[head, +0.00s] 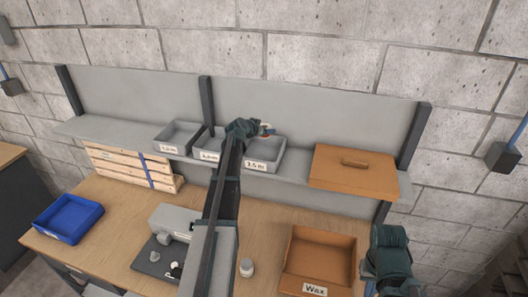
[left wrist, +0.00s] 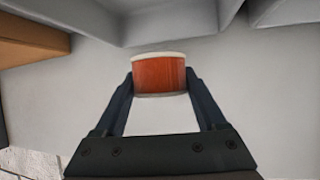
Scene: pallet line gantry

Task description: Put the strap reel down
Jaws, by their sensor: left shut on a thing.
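The strap reel (left wrist: 159,74), orange-red with pale rims, is held between the two fingers of my left gripper (left wrist: 160,80) in the left wrist view. In the head view the left gripper (head: 262,131) is above the right-hand grey shelf tray (head: 262,166), near its back edge, and the reel shows only as a small orange patch (head: 268,129). The label on that tray seems to read 3.5 m. My right gripper (head: 376,284) is at the lower right, beside the Wax box, and its fingers are not clear.
Two more grey trays (head: 172,137) stand left on the shelf (head: 298,178); a lidded orange box (head: 352,166) stands right.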

